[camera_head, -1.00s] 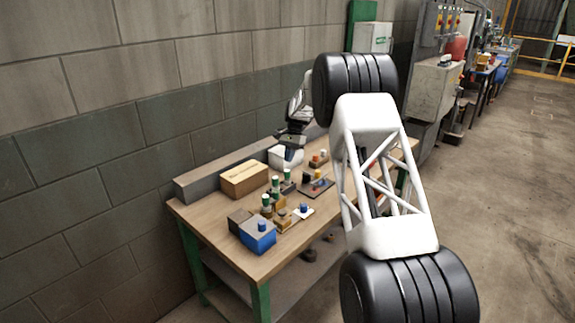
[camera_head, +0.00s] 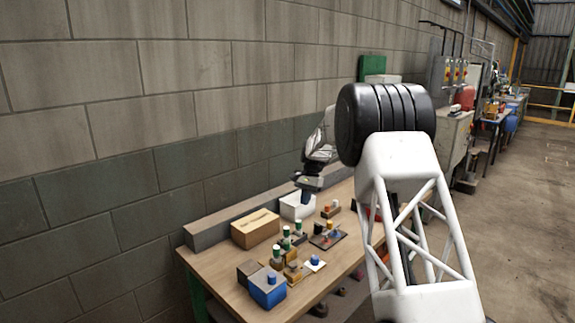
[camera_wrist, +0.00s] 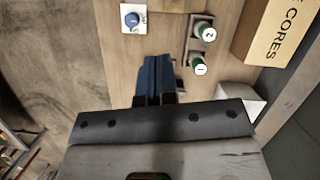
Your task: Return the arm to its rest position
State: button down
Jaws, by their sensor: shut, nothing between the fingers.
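My gripper (camera_head: 306,197) has dark blue fingers and hangs above the workbench, in front of the white bin in the head view. In the wrist view its fingers (camera_wrist: 155,68) are together with nothing between them. The bench top (camera_head: 215,275) lies below, with several parts standing on it. My white lattice arm link and black joint cover the right part of the bench in the head view.
A box marked CORES (camera_head: 256,229) and a white bin (camera_head: 291,210) stand along the back. A blue box (camera_head: 267,289) is at the front left. A block wall (camera_head: 150,130) rises behind.

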jog(key=s+d+r+n+t, duration=0.1)
jog(key=s+d+r, duration=0.1)
jog(key=s+r, duration=0.65)
jog(key=s+d+r+n+t+h, duration=0.1)
jog(key=s+d+r, duration=0.25)
jog(key=s, duration=0.95)
jog(key=s+d+r+n+t, duration=0.1)
jog(key=s+d+r, duration=0.1)
jog(key=s+r, duration=0.65)
jog(key=s+d+f+n+t, duration=0.1)
jog(key=s+f, duration=0.1)
jog(key=s, duration=1)
jog(key=s+d+f+n+h, duration=0.1)
jog(key=s+f, duration=0.2)
jog(key=s, duration=1)
jog(key=s+d+f+n+t, duration=0.1)
jog(key=s+d+f, duration=0.1)
jog(key=s, duration=1.1)
jog(key=shift+f+t, duration=0.3)
jog(key=shift+f, duration=0.4)
jog(key=shift+w, duration=0.1)
